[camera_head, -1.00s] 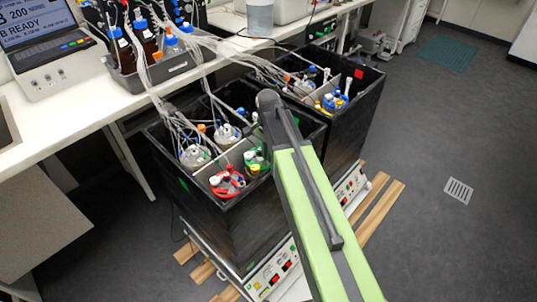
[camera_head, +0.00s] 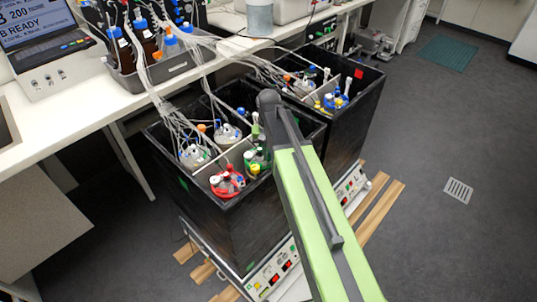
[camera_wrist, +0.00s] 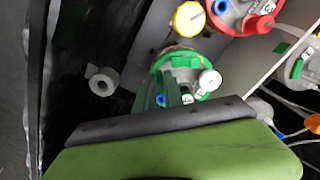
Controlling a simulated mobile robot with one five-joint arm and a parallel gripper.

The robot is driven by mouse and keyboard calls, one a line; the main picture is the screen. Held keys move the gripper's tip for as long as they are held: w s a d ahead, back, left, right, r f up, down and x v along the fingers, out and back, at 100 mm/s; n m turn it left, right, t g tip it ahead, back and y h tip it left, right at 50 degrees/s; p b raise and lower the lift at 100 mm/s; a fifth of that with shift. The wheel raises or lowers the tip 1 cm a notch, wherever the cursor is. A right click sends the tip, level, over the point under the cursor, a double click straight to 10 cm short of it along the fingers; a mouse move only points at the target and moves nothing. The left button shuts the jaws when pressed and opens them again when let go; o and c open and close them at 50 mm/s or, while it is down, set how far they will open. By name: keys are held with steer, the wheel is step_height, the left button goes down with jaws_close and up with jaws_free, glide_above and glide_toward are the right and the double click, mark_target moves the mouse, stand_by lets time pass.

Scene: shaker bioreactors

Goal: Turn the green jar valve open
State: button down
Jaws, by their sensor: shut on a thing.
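The green jar (camera_head: 254,167) has a green ring on its lid and sits in the front black box, right of the red jar. In the wrist view the green jar (camera_wrist: 184,62) shows its green rim, metal lid and a white knob (camera_wrist: 210,80). My gripper (camera_wrist: 170,93) reaches down over the near side of this lid, its green fingers close together. It is shut on the green jar valve, which the fingers mostly hide. In the head view my arm covers part of the box beside the jar.
The red jar (camera_head: 227,183) stands close by on the left, with a yellow cap (camera_wrist: 188,18) near it in the wrist view. The black box (camera_head: 235,215) has tall walls around the jars. Several tubes hang from the bench (camera_head: 75,120) into it.

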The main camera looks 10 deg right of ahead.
steer(key=n, duration=0.5)
steer(key=shift+d+n, duration=0.1)
steer(key=shift+n, duration=2.3)
steer(key=c, duration=1.7)
jaws_free()
steer(key=shift+c, duration=0.2)
step_height(320, 180, up, 18)
steer(key=p, duration=1.7)
steer(key=shift+f+p, duration=0.2)
steer(key=shift+p, duration=0.1)
